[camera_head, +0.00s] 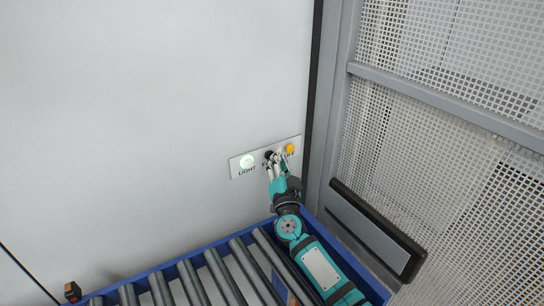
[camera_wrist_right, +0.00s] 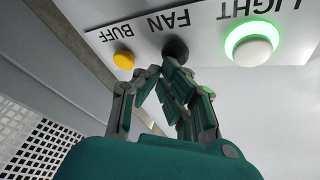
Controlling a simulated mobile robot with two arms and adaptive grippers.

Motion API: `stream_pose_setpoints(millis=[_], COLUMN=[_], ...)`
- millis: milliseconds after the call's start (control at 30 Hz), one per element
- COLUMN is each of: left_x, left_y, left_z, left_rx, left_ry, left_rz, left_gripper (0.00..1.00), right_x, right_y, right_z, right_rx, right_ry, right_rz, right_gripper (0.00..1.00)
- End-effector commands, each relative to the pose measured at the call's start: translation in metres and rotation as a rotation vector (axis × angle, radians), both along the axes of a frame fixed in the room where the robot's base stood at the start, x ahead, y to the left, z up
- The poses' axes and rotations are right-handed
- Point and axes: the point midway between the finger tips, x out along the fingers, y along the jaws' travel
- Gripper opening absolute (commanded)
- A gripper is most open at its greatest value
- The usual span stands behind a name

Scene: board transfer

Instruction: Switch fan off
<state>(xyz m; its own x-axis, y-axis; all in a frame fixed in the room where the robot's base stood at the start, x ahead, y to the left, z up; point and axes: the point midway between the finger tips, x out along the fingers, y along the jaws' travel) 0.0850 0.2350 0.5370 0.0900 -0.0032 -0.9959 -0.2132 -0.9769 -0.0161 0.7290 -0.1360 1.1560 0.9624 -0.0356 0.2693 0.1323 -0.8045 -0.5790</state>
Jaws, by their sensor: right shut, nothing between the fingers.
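A small switch panel (camera_head: 235,167) is on the wall in the head view, with several buttons in a row. The fan button (camera_wrist_right: 175,47) is dark and unlit in the right wrist view, under the word FAN; it also shows in the head view (camera_head: 269,155), partly behind my gripper. My right gripper (camera_head: 274,161) is shut and empty, its tips at the panel by the fan button. In the wrist view the fingertips (camera_wrist_right: 160,70) are just below the fan button; I cannot tell whether they touch it. My left gripper is not in view.
The light button (camera_head: 247,161) glows green at the panel's left. A yellow button (camera_head: 290,148) is close on the right. A blue-framed roller conveyor (camera_head: 215,272) lies below my right arm. A mesh door (camera_head: 390,150) stands to the right. The wall left of the panel is clear.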

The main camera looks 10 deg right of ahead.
Motion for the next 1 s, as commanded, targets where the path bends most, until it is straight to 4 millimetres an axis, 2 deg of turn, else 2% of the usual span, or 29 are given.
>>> stream_pose_setpoints(millis=[367,667,1000], left_x=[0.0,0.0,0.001], left_y=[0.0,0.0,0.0], left_z=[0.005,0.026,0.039], left_rx=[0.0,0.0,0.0], left_ry=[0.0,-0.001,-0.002], left_rz=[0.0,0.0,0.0], left_gripper=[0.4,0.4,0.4], right_x=[-0.005,-0.032,-0.057], right_y=[-0.002,-0.013,-0.023], right_z=[0.0,0.001,0.0], right_rx=[-0.002,-0.003,-0.002], right_ry=[0.002,0.003,0.001], right_rz=[0.001,0.0,0.0], right_gripper=[0.0,0.0,0.0])
